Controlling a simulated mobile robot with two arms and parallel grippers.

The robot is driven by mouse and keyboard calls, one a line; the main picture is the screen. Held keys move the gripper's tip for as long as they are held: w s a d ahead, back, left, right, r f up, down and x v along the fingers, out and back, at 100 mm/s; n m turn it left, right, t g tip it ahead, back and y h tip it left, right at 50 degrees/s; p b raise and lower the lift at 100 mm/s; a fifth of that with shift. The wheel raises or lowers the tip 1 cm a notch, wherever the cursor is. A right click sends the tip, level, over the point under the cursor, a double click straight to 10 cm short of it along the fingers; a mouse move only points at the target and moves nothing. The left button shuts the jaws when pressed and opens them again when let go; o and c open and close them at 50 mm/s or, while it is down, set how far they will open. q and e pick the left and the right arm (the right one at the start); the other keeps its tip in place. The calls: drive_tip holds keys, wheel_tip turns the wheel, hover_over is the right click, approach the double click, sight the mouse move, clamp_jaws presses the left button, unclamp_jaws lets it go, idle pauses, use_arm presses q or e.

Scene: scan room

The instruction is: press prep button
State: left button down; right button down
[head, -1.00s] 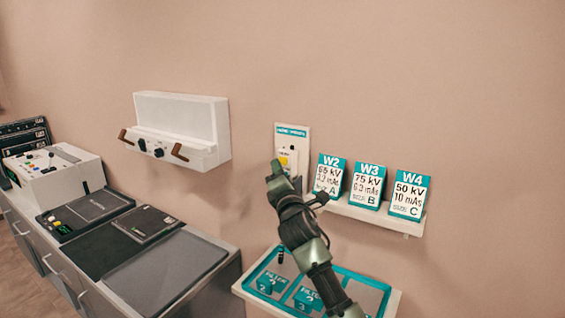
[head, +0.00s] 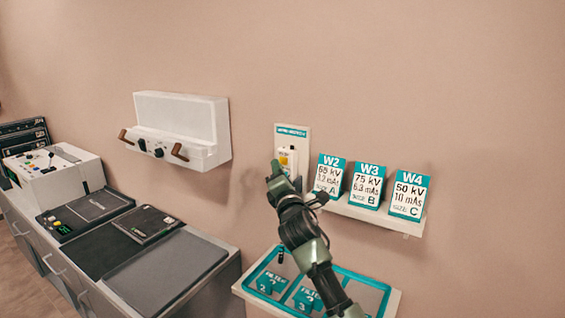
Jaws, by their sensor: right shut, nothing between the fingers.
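A white wall panel (head: 304,146) with a teal label strip along its top hangs left of the card shelf. A yellow part (head: 285,158) shows on the panel, and I cannot tell whether it is the prep button. My right gripper (head: 273,168) is shut and empty, with its tip in front of the panel's lower left part. It hides some of the panel. I cannot tell whether the tip touches it. My left gripper is not in view.
A shelf (head: 385,214) right of the panel holds cards W2 (head: 329,174), W3 (head: 366,186) and W4 (head: 409,196). Below is a teal-edged tray (head: 362,279) with numbered filter blocks. A white wall unit (head: 180,118) and a counter with consoles (head: 60,178) stand left.

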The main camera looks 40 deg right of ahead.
idle(0.5)
drive_tip(key=shift+w+d, duration=0.15)
drive_tip(key=shift+d, duration=0.25)
drive_tip(key=shift+w+d, duration=0.2)
drive_tip(key=shift+d, duration=0.3)
idle(0.6)
drive_tip(key=shift+a, duration=0.2)
drive_tip(key=shift+s+a+p, duration=0.35)
drive_tip(key=shift+a, duration=0.35)
drive_tip(key=shift+a, duration=0.1)
drive_tip(key=shift+s+a+p, duration=0.15)
drive_tip(key=shift+s+a, duration=0.15)
drive_tip(key=shift+a, duration=0.45)
drive_tip(key=shift+s+a+p, duration=0.1)
drive_tip(key=shift+s+a, duration=0.25)
drive_tip(key=shift+a, duration=0.4)
drive_tip(key=shift+s+a+p, duration=0.15)
drive_tip(key=shift+s+a, duration=0.15)
drive_tip(key=shift+a, duration=0.45)
